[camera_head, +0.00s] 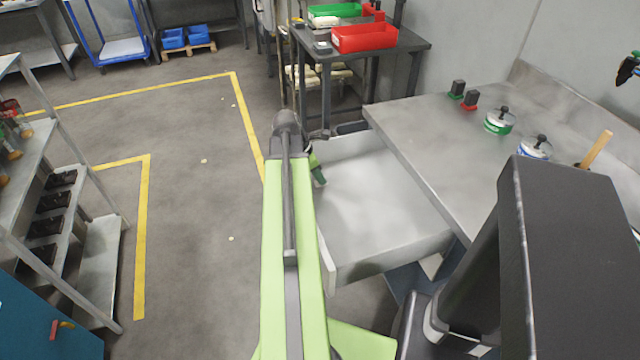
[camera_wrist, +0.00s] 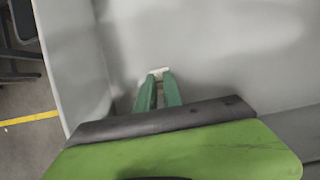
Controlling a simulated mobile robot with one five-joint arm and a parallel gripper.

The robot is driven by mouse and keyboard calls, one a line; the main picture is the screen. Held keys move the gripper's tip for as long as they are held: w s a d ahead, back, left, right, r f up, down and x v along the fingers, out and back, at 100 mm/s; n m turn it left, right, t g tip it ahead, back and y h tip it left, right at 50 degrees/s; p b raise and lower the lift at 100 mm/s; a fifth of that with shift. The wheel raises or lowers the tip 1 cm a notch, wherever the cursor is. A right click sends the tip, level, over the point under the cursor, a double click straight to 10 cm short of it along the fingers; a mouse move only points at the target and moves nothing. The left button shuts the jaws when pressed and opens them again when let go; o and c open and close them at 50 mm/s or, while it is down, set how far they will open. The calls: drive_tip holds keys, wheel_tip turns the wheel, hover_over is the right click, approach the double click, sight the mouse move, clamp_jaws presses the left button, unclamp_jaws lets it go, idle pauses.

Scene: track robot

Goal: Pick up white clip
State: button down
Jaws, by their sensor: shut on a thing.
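The white clip (camera_wrist: 159,71) shows in the wrist view as a small pale piece at the tips of my gripper (camera_wrist: 161,80). The two green fingers are close together with the clip between their tips. Behind it is the grey inside of an open drawer (camera_head: 375,195). In the head view my gripper (camera_head: 318,170) is partly hidden by my arm, at the left part of the drawer. The clip cannot be made out in the head view. I cannot tell whether it touches the drawer surface.
The drawer stands open from a grey workbench (camera_head: 430,130) with several small items on top. A dark table (camera_head: 370,60) with a red bin (camera_head: 364,38) stands behind. A shelf (camera_head: 75,215) is at the left. The floor between is clear.

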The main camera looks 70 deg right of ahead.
wheel_tip(320, 180, up, 10)
drive_tip(key=p, duration=1)
drive_tip(key=shift+r, duration=0.2)
